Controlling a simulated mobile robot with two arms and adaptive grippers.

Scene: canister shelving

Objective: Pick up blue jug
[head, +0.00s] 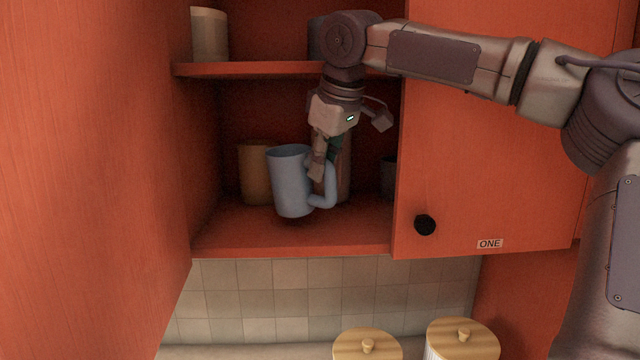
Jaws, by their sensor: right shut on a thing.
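The blue jug (291,182) is in the open bay of the orange cabinet, over the lower shelf (290,237), with its handle to the right. It looks slightly tilted, and a shadow shows below it, so it seems a little above the shelf. My right gripper (318,170) reaches down in front of the upper shelf and is shut on the jug at its handle side. The exact finger contact is partly hidden. My left gripper is not in view.
A tan canister (255,172) stands behind the jug, and another canister (343,165) is behind my gripper. A dark cup (387,178) is further right. A pale canister (209,35) stands on the upper shelf (250,69). The cabinet door (490,150) bounds the bay on the right. Wooden-lidded jars (463,338) stand below.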

